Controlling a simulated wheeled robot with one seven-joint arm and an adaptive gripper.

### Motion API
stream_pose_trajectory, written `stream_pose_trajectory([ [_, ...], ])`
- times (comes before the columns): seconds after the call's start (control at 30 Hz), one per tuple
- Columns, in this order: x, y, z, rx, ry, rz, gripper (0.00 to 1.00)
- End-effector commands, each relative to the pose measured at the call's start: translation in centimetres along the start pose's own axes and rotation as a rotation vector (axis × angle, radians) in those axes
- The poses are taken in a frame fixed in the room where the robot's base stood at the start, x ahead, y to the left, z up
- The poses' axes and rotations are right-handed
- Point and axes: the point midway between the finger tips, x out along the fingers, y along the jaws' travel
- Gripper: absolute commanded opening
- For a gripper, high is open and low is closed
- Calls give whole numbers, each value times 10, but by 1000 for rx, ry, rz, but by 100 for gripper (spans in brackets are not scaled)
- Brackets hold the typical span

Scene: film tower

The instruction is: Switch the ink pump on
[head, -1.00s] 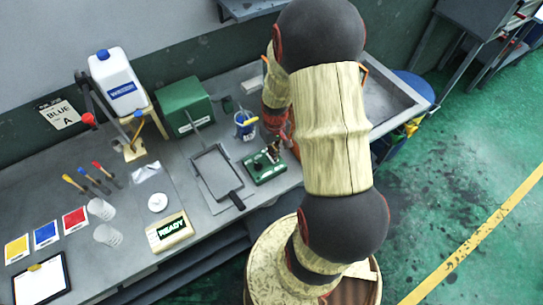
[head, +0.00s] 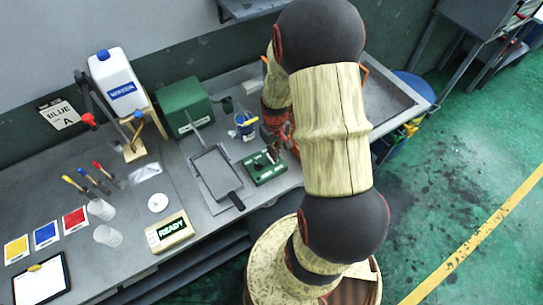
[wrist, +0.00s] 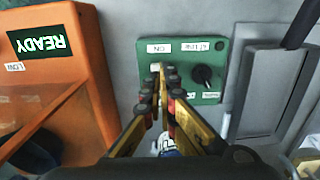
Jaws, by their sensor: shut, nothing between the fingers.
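A green control box (head: 264,167) lies on the bench in the head view, just right of a grey tray. In the wrist view the box (wrist: 205,62) appears upside down, with white labels, one reading ON, and a black rotary knob (wrist: 203,76) whose pointer is slanted. My gripper (wrist: 161,72) is shut and empty, its fingertips over the box below the ON label and left of the knob. They cover whatever lies under them; I cannot tell whether they touch. In the head view my gripper (head: 272,150) is small at the box's back edge.
An orange unit with a READY display (wrist: 42,43) stands close left of my gripper in the wrist view. The grey tray (head: 216,174), a blue-and-white can (head: 244,130) and a green case (head: 187,105) are near the box. My arm hides the bench's right part.

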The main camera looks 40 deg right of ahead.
Motion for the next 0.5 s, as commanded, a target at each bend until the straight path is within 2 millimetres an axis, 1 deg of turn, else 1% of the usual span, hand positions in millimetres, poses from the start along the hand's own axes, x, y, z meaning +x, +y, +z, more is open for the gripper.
stream_pose_trajectory([
  [0.5, 6, 0, 0, 0, 0, 0, 0],
])
